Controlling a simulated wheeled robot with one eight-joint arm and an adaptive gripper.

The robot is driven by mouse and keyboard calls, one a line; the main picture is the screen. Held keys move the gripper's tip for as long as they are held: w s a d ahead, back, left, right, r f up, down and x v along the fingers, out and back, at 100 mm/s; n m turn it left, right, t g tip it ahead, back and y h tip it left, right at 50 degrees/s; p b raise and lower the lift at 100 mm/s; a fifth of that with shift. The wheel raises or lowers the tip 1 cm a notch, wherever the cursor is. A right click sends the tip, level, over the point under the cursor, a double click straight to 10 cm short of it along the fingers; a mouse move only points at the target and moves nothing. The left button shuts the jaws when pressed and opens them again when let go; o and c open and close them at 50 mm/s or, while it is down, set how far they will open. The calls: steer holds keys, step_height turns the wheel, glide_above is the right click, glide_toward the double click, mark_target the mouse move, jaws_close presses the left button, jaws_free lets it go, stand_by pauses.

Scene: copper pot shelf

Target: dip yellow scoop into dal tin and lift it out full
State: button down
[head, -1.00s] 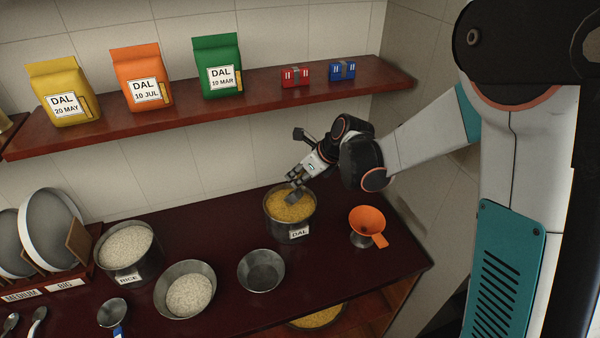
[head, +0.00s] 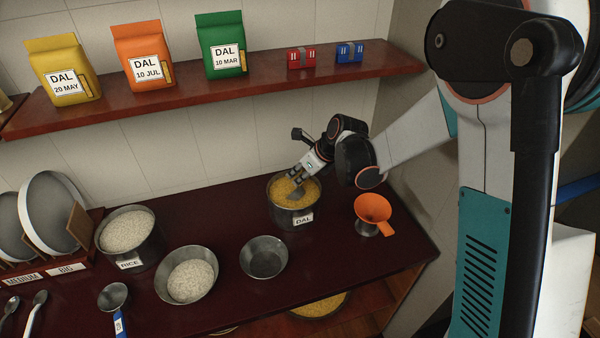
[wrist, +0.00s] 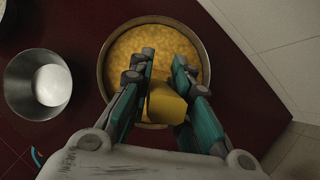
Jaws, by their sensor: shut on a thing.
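The dal tin (head: 283,214) is a round metal pot labelled DAL, filled with yellow dal, on the dark red counter. Its rim also shows in the wrist view (wrist: 102,62). My gripper (head: 299,178) is over the tin's mouth, fingers pointing down. In the wrist view my gripper (wrist: 163,72) is shut on the yellow scoop (wrist: 166,104), whose yellow part shows between the fingers. In the head view a grey part of the scoop (head: 296,194) is at the dal surface, inside the rim. How deep it sits and what it holds cannot be told.
An orange funnel (head: 372,208) stands right of the tin. An empty metal bowl (head: 264,258), a bowl of rice (head: 190,277) and the rice tin (head: 146,254) are to the left. A shelf (head: 275,84) with dal packets runs above, behind my gripper.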

mark_target(302, 183)
steer(key=shift+s+d+f+t+y+b, duration=0.1)
steer(key=shift+d+f+t+y+b, duration=0.05)
steer(key=shift+f+t+y+b, duration=1)
steer(key=t+y+b, duration=0.1)
steer(key=b, duration=0.2)
steer(key=d+f+t+y+b, duration=0.1)
steer(key=y+b, duration=0.1)
steer(key=b, duration=0.1)
steer(key=shift+s, duration=0.35)
steer(key=t+y+b, duration=0.1)
steer(key=b, duration=0.1)
steer(key=s+d+t+y+b, duration=0.1)
steer(key=b, duration=0.2)
steer(key=shift+r+y, duration=0.25)
steer(key=shift+r, duration=0.1)
steer(key=shift+s+d+r+t+y+b, duration=0.15)
steer(key=shift+t+y+b, duration=0.2)
steer(key=shift+b, duration=0.6)
steer(key=shift+s+d+r+p, duration=0.15)
steer(key=shift+r+p, duration=0.2)
steer(key=shift+r, duration=0.6)
steer(key=shift+s+d+r+p, duration=0.15)
steer(key=shift+r+p, duration=0.2)
steer(key=shift+r, duration=0.6)
steer(key=shift+w, duration=0.1)
steer(key=shift+r+p, duration=0.15)
steer(key=shift+p, duration=0.6)
steer(key=shift+g+h+p, duration=0.4)
steer(key=shift+h, duration=0.15)
